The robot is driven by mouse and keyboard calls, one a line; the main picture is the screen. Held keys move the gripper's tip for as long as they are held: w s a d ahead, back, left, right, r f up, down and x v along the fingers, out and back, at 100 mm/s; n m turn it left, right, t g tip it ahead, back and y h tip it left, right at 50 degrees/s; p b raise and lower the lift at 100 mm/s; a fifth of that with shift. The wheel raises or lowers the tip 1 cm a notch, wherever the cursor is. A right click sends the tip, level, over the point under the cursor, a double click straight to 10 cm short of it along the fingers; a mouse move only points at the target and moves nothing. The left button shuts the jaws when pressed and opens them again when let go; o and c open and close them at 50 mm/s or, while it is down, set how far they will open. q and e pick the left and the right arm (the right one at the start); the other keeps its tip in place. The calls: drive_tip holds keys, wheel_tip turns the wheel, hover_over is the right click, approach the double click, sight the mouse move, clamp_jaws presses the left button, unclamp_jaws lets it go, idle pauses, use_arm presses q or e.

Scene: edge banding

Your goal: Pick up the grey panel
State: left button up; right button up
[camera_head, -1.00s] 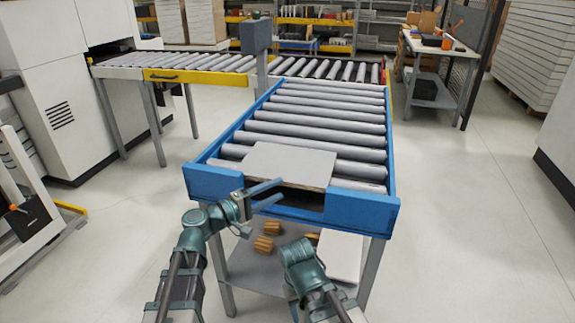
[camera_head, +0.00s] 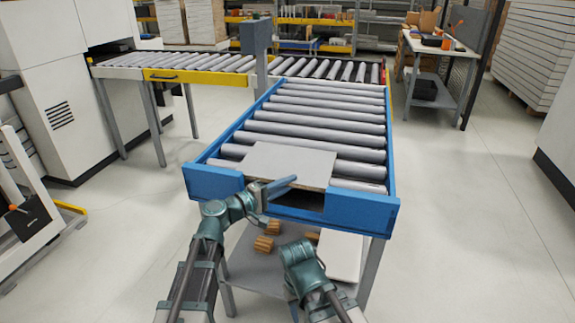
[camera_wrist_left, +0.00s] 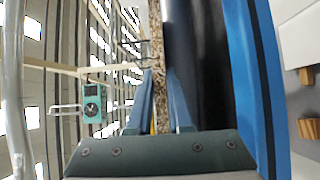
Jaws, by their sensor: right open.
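The grey panel (camera_head: 290,163) lies flat on the rollers at the near end of the blue-framed conveyor, its front edge over the notch in the end plate. My left gripper (camera_head: 280,188) is at this front edge. In the left wrist view its two blue fingers (camera_wrist_left: 161,95) lie on either side of the panel's speckled edge (camera_wrist_left: 158,45). I cannot tell whether they press on it. My right gripper (camera_head: 298,252) is low in front of the conveyor, apart from the panel; its fingers are hard to make out.
The conveyor's blue end plate (camera_head: 362,212) rises on both sides of the notch. Below, a shelf (camera_head: 255,268) holds small wooden blocks (camera_head: 265,243) and a white board (camera_head: 340,255). The rollers (camera_head: 315,115) behind the panel are clear.

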use_arm(q)
clamp_jaws()
idle(0.9)
drive_tip(key=shift+r, duration=0.1)
wheel_tip(320, 180, up, 10)
drive_tip(key=p, duration=1)
drive_tip(key=s+a+r+p, duration=0.7)
drive_tip(key=a+r+p, duration=0.2)
drive_tip(key=r+p, duration=0.1)
drive_tip(key=shift+a, duration=0.4)
idle(0.3)
